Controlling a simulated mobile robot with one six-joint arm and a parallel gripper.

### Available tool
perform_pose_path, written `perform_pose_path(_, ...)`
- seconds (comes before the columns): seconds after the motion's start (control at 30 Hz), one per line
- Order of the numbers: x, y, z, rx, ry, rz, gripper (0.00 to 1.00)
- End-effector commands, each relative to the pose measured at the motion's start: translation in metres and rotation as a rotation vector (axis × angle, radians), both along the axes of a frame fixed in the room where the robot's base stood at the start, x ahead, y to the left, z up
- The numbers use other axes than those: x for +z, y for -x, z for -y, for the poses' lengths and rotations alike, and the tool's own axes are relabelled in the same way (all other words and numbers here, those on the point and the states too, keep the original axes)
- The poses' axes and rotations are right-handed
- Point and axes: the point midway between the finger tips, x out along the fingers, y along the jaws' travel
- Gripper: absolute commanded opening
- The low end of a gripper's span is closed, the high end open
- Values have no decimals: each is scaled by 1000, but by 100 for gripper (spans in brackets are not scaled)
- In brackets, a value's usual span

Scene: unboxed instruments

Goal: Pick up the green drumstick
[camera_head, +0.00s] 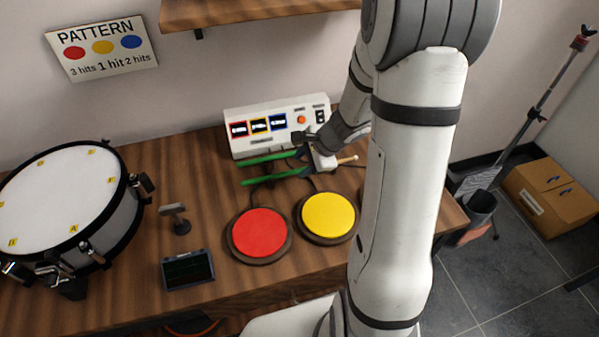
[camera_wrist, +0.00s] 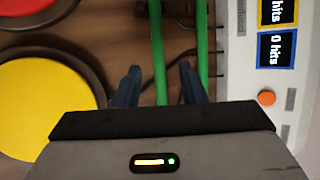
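Two green drumsticks lie roughly side by side on the wooden table, the far one (camera_head: 268,157) by the console and the near one (camera_head: 272,177) closer to the pads. My gripper (camera_head: 304,165) is over their right-hand part and hides some of them. A pale wooden stick end (camera_head: 347,160) shows to its right. In the wrist view my gripper (camera_wrist: 160,72) is open, with the near drumstick (camera_wrist: 157,45) between its two fingers and not visibly clamped. The far drumstick (camera_wrist: 202,40) passes just outside the right finger. I cannot tell whether the fingers touch either stick.
A red pad (camera_head: 259,232) and a yellow pad (camera_head: 328,214) stand in front of the sticks. A white console (camera_head: 250,143) stands close behind. A drum (camera_head: 62,200), a small stand (camera_head: 180,220) and a dark screen (camera_head: 188,270) are at left.

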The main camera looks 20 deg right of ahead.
Motion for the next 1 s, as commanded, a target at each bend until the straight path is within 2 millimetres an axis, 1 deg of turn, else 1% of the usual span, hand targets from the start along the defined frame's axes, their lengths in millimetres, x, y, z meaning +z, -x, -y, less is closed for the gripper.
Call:
perform_pose_path(0.03, -11, -1, -4, 1, -1, -4, 38)
perform_pose_path(0.13, -22, -6, -9, 1, 0, -3, 38)
perform_pose_path(0.23, -26, -8, -11, 0, 0, 0, 38)
perform_pose_path(0.47, -26, -9, -11, 0, 1, 0, 38)
perform_pose_path(0.93, -26, -9, -11, 0, 1, 0, 0)
perform_pose_path(1.0, -26, -9, -11, 0, 1, 0, 0)
